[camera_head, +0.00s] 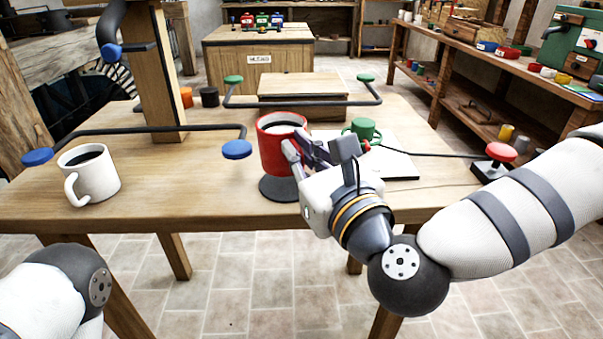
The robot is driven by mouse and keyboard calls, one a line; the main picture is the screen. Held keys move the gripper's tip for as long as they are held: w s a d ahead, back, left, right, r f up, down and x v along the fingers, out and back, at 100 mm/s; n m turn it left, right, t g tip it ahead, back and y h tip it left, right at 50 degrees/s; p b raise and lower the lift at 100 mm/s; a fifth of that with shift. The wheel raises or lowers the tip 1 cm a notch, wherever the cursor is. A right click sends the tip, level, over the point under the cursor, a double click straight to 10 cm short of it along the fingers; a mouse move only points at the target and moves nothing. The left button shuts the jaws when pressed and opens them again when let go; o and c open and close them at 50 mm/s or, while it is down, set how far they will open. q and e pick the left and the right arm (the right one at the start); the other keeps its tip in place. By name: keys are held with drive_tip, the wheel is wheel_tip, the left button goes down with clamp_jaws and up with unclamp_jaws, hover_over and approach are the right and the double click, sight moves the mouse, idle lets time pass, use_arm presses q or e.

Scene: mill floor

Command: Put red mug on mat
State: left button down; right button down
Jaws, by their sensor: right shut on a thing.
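The red mug (275,150) is upright near the middle of the wooden table, with a pale inside. My right gripper (297,153) is shut on its right side, and the fingers partly hide that side. A dark round disc (278,190) shows directly below the mug; I cannot tell whether the mug touches it. A flat white sheet (402,168) with a dark edge lies to the right, partly hidden by my right gripper. I cannot tell for sure which of the two is the mat. My left arm shows at the lower left, but its gripper is out of view.
A white mug (98,178) with dark contents stands at the left. Bent dark rods with blue (237,149) and green (370,77) ends cross the table.

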drive_tip(key=f, duration=0.3)
drive_tip(key=shift+w+d+f, duration=0.15)
drive_tip(key=shift+w+d, duration=0.1)
drive_tip(key=shift+w, duration=0.1)
drive_tip(key=shift+f, duration=0.25)
drive_tip(key=shift+b, duration=0.3)
drive_tip(key=shift+f, duration=0.25)
drive_tip(key=c, duration=1.7)
unclamp_jaws()
drive_tip(key=shift+r, duration=0.15)
